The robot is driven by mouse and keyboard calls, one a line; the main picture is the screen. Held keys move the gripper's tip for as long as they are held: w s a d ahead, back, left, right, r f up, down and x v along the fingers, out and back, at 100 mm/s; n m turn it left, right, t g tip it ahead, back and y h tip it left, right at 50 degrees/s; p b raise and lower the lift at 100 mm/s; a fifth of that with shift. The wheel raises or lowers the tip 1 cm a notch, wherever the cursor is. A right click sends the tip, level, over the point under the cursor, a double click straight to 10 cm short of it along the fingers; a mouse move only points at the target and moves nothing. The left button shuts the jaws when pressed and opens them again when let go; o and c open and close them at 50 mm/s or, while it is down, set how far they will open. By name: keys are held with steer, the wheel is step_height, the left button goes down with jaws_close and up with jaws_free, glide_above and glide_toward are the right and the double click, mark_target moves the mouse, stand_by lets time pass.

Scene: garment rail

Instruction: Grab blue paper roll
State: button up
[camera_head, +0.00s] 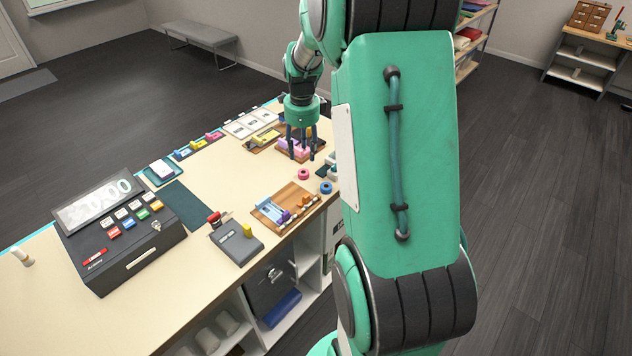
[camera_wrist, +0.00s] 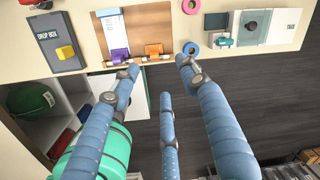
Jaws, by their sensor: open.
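A small blue ring-shaped roll (camera_head: 326,187) lies on the counter near its right edge, beside a pink ring-shaped roll (camera_head: 304,174). In the wrist view the blue roll (camera_wrist: 190,48) is close to the tip of the right-hand finger, with the pink roll (camera_wrist: 191,6) farther up. My gripper (camera_head: 302,156) points down over the counter, beyond the rolls in the head view. In the wrist view my gripper (camera_wrist: 158,76) has its three fingers spread and nothing between them. Whether a finger touches the blue roll cannot be told.
A wooden tray (camera_head: 268,208) with holders stands left of the rolls, and a grey drop box (camera_head: 237,243) beyond it. A cash register (camera_head: 118,232) stands at the far left. A dark blue item (camera_head: 282,308) lies on the shelf below the counter (camera_head: 110,310).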

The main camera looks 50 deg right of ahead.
steer(key=s+d+f+m, duration=0.2)
steer(key=d+f+m, duration=0.4)
steer(key=d+f, duration=0.2)
steer(key=shift+d+f+g+y+p, duration=0.3)
steer(key=shift+d+g+p, duration=0.1)
steer(key=shift+d, duration=0.85)
steer(key=shift+f, duration=0.1)
glide_above(326, 186)
steer(key=shift+s+d+f+b, duration=0.1)
steer(key=shift+f+b, duration=0.3)
steer(key=shift+f, duration=3.8)
steer(key=shift+f+b, duration=0.3)
steer(key=shift+f, duration=2.35)
steer(key=shift+c, duration=0.6)
steer(key=c, duration=0.7)
